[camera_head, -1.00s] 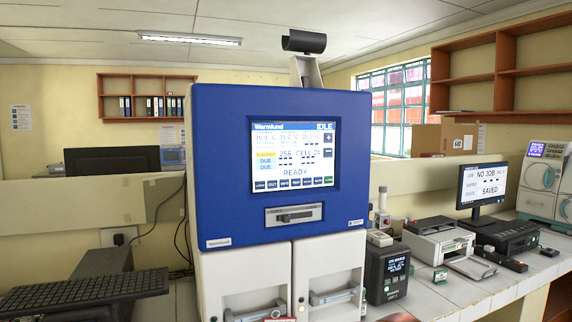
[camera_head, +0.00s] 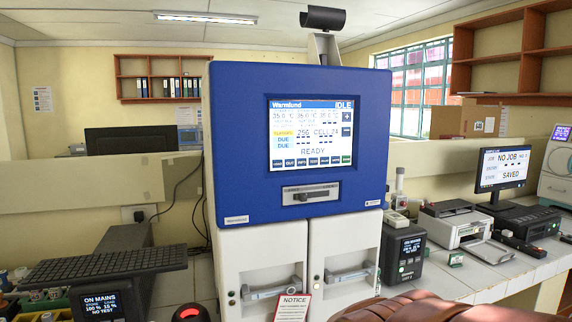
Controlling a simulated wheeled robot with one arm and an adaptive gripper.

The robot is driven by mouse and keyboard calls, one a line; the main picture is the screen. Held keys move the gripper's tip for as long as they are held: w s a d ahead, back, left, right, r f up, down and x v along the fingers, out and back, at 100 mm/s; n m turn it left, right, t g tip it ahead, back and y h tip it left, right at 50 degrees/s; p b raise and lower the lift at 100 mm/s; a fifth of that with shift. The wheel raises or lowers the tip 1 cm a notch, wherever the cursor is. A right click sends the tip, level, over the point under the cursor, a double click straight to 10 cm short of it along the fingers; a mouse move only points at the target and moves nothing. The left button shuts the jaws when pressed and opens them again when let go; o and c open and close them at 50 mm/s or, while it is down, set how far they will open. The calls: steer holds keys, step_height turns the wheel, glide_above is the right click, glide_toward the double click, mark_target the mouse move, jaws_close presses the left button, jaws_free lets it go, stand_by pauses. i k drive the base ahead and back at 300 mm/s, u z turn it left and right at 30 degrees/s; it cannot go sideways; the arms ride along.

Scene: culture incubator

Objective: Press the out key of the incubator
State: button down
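The incubator (camera_head: 230,150) is a blue-fronted cabinet with white lower doors, in the middle of the view. Its lit screen (camera_head: 311,132) reads IDLE, 256, CELL 24 and READY. A row of small dark keys runs along the screen's bottom edge. The out key (camera_head: 289,163) appears to be second from the left, its label small but partly readable. A green key ends the row at the right. No gripper fingers show in this view, and nothing covers the keys.
A slot with a handle (camera_head: 311,194) is below the screen. A notice card (camera_head: 292,307) hangs by the doors. A keyboard (camera_head: 105,265) is at left, a printer (camera_head: 455,226) and monitor (camera_head: 503,168) at right. A brownish object (camera_head: 440,309), unclear, enters at the bottom right.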

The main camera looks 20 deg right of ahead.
mark_target(288, 163)
steer(key=k, duration=1.35)
steer(key=u, duration=0.55)
steer(key=i, duration=1.45)
steer(key=z, duration=0.55)
